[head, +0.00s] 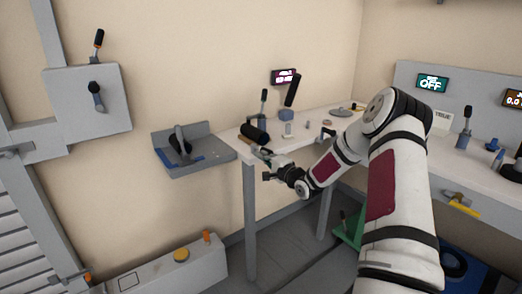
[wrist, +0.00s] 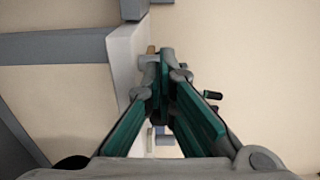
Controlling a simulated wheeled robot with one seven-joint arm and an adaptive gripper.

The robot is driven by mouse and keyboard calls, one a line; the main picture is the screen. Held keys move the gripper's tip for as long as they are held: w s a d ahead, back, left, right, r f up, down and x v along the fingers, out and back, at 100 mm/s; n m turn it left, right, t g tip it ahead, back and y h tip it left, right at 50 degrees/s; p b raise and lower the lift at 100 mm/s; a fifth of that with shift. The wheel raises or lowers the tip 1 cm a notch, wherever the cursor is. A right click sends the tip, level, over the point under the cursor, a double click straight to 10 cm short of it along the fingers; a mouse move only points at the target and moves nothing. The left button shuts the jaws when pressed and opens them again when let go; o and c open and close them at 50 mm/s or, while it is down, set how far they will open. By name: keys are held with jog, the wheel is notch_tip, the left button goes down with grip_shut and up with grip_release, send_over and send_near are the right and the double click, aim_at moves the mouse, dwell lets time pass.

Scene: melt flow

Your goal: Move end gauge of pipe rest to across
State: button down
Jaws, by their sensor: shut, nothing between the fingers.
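A grey tray-like wall rest (head: 205,135) is fixed to the wall left of the white table and looks like the pipe rest. On it are an upright grey piece with a black round part (head: 181,143) and a flat blue strip (head: 184,158). I cannot tell for sure which part is the end gauge. My gripper (head: 267,177) is at the table's front left corner, to the right of the rest and apart from it. In the wrist view its green-padded fingers (wrist: 164,54) meet at the tips, shut and empty.
The white table (head: 318,122) holds a black cylinder (head: 254,133), an upright black-handled tool (head: 291,95) and small parts. A wall panel with levers (head: 88,100) is at the left. A low grey box (head: 165,271) stands on the floor. The wall space between panel and rest is clear.

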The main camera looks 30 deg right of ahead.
jog(key=w+d+b, duration=0.2)
jog(key=w+d, duration=0.2)
jog(key=d, duration=0.2)
dwell(1.5)
jog(key=shift+w+d, duration=0.2)
jog(key=shift+w, duration=0.15)
jog(key=shift+a, duration=0.2)
dwell(0.4)
jog(key=shift+s+a, duration=0.1)
jog(key=shift+a, duration=0.35)
jog(key=s+p, duration=0.4)
jog(key=s, duration=0.3)
jog(key=shift+d, duration=0.15)
dwell(0.7)
